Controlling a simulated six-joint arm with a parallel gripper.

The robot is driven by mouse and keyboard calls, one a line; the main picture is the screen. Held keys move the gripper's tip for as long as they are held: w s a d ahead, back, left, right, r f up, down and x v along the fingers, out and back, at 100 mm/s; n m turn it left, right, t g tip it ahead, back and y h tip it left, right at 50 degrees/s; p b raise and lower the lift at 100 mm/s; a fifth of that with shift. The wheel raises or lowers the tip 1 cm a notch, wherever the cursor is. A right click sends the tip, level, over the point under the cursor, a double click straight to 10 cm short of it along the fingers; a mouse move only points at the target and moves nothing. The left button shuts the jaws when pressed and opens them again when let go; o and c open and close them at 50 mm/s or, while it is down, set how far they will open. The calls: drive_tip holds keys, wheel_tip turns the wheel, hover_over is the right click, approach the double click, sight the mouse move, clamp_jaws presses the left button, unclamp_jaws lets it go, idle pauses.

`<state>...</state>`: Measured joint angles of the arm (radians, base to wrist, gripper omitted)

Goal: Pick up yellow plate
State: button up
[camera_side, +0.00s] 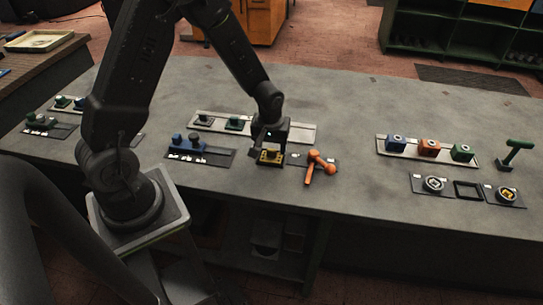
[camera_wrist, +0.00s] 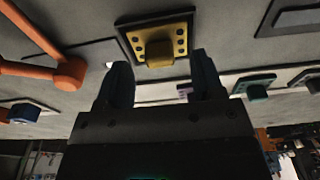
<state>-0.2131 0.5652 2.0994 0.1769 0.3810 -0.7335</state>
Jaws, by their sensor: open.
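The yellow plate (camera_side: 270,158) lies on a small dark mat on the grey bench, below my gripper (camera_side: 271,145) in the side view. In the wrist view the yellow plate (camera_wrist: 160,42) shows several dark holes and a raised yellow block in its middle. My gripper (camera_wrist: 160,82) has its two dark fingers apart, with nothing between them. The fingertips appear near the plate's edge. I cannot tell whether they touch it.
An orange tool (camera_side: 318,167) lies just right of the plate. Blue parts on a dark mat (camera_side: 215,157) stand to the left. A pale strip (camera_side: 300,132) with green parts lies behind.

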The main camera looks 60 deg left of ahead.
wheel_tip(320, 180, down, 2)
drive_tip(key=shift+w+a+f, duration=0.1)
drive_tip(key=shift+w+f, duration=0.05)
drive_tip(key=c, duration=1.1)
